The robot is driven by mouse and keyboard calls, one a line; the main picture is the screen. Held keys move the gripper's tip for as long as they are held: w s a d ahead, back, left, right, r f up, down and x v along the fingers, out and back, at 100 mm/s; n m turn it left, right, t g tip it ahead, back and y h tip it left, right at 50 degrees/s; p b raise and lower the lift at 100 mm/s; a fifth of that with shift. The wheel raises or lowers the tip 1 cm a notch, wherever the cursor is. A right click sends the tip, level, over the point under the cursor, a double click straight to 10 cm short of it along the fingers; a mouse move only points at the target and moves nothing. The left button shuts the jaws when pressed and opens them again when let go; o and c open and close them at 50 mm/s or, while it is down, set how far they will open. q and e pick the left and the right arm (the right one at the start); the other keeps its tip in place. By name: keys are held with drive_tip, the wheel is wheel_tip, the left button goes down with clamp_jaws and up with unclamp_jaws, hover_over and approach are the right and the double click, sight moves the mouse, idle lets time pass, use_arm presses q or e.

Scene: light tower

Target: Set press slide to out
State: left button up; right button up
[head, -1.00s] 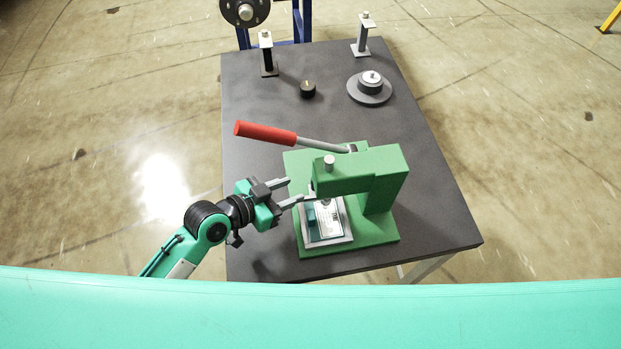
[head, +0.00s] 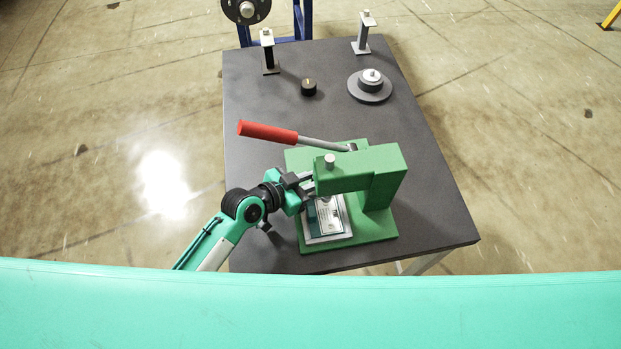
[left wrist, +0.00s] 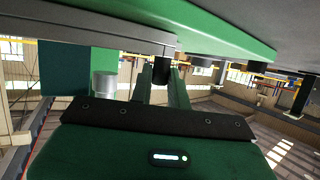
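The green press (head: 385,195) stands on the dark table with its red lever (head: 268,131) raised toward the left. Its slide (head: 328,222), a pale grey plate with a printed card on it, lies on the green base under the press head. My left gripper (head: 311,183) reaches in from the left over the slide's rear left side, its tips partly hidden by the press head. In the left wrist view, the left gripper's fingers (left wrist: 160,88) are apart, on either side of a small dark peg (left wrist: 158,72) by the grey plate. Contact cannot be made out. My right gripper is not in view.
The table (head: 260,215) also holds a black knob (head: 309,88), a grey round disc piece (head: 369,87) and two small posts (head: 268,52) (head: 362,33) at the back. The middle left of the table is clear. The press head overhangs the slide.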

use_arm(q)
clamp_jaws()
drive_tip(key=shift+w+a, duration=0.1)
drive_tip(key=shift+w, duration=0.15)
drive_tip(key=w+a+b, duration=0.1)
drive_tip(key=w+b, duration=0.1)
drive_tip(key=w, duration=0.2)
drive_tip(key=w+a+b, duration=0.1)
drive_tip(key=w+b, duration=0.2)
drive_tip(key=w, duration=0.2)
drive_tip(key=w+b, duration=0.2)
drive_tip(key=w, duration=0.3)
drive_tip(key=shift+a+f+b, duration=0.15)
drive_tip(key=shift+a+b, duration=0.25)
drive_tip(key=shift+r, duration=0.25)
drive_tip(key=o, duration=0.7)
unclamp_jaws()
drive_tip(key=shift+w, duration=0.1)
drive_tip(key=shift+c, duration=0.2)
drive_tip(key=shift+w+f, duration=0.1)
